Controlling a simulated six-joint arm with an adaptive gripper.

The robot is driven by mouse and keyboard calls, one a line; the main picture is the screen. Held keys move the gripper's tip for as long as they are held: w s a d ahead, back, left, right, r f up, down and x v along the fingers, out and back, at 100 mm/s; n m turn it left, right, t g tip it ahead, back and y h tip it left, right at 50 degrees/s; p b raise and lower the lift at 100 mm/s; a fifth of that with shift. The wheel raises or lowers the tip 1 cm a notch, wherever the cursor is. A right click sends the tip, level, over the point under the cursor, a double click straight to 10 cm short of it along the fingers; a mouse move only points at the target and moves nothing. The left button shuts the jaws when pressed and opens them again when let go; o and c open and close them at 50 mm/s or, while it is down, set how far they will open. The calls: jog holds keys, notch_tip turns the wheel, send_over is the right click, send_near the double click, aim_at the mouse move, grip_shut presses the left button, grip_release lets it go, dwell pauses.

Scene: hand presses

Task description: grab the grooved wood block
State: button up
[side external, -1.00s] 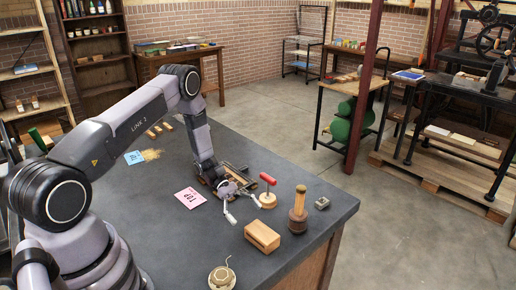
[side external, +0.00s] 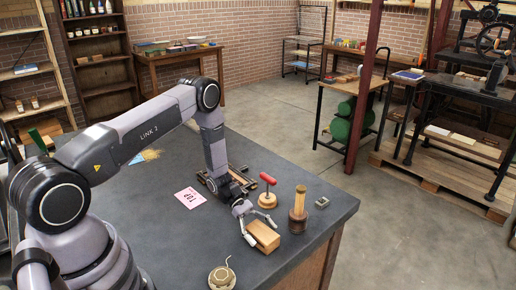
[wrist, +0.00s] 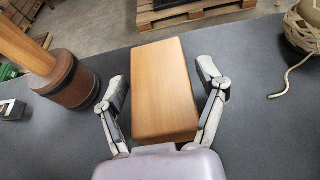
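The wood block (side external: 262,236) lies on the dark tabletop near its front right part. In the wrist view the block (wrist: 163,90) fills the middle, with its long side running away from me. My gripper (side external: 260,231) is open, with one finger on each side of the block's near end. The groove is hard to make out in these views.
A ball of twine (side external: 222,278) sits at the front. A pink card (side external: 190,198) lies left. The table edge is near on the right.

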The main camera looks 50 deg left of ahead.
jog(key=c, duration=0.9)
jog(key=shift+r, duration=0.1)
jog(key=shift+c, duration=0.2)
